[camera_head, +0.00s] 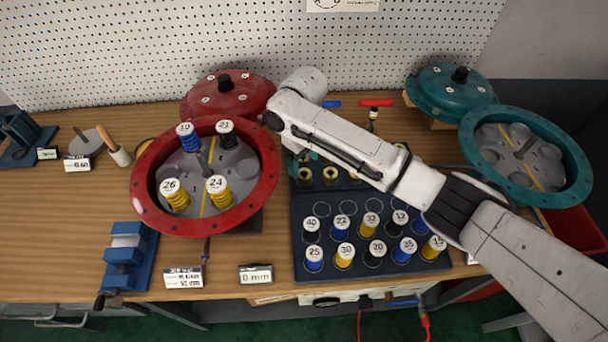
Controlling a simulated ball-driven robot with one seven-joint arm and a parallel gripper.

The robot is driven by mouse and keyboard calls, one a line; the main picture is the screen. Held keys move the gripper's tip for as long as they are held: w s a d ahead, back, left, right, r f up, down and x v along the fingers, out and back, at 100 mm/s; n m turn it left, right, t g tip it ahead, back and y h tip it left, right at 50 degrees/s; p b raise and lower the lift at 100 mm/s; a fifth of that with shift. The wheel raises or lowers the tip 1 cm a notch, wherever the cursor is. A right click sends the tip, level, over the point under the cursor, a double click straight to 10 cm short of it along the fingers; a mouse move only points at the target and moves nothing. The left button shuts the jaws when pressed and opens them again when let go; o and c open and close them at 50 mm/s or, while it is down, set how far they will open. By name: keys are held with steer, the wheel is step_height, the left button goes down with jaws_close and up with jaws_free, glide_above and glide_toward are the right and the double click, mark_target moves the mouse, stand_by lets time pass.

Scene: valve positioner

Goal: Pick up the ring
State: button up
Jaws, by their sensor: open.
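Brass ring-shaped pieces (329,175) sit in the back part of the dark tray (300,262). A yellow ring-like piece (143,146) shows partly behind the red bowl's left rim. I cannot tell which of these is the ring. My gripper (305,155) is mostly hidden under my own arm. Its end shows only as a small teal-grey part just above the tray's back left corner, close to the brass pieces. It is open, and I see nothing held in it. Part of the tray's back is hidden by my arm.
A red bowl (147,212) holds blue, black and yellow springs. A teal bowl (580,185) stands right. Red (228,98) and teal (449,95) domes stand behind. Several numbered springs fill the tray's front. A blue vise (128,258) stands front left. Bare wood lies at left.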

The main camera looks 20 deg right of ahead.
mark_target(305, 170)
step_height(305, 170, down, 5)
steer(key=shift+s+d+r+p, duration=0.1)
steer(key=shift+s+d+p, duration=0.05)
steer(key=shift+p, duration=0.2)
steer(key=shift+c, duration=0.4)
steer(key=c, duration=1.2)
steer(key=shift+o, duration=0.2)
steer(key=shift+r, duration=0.15)
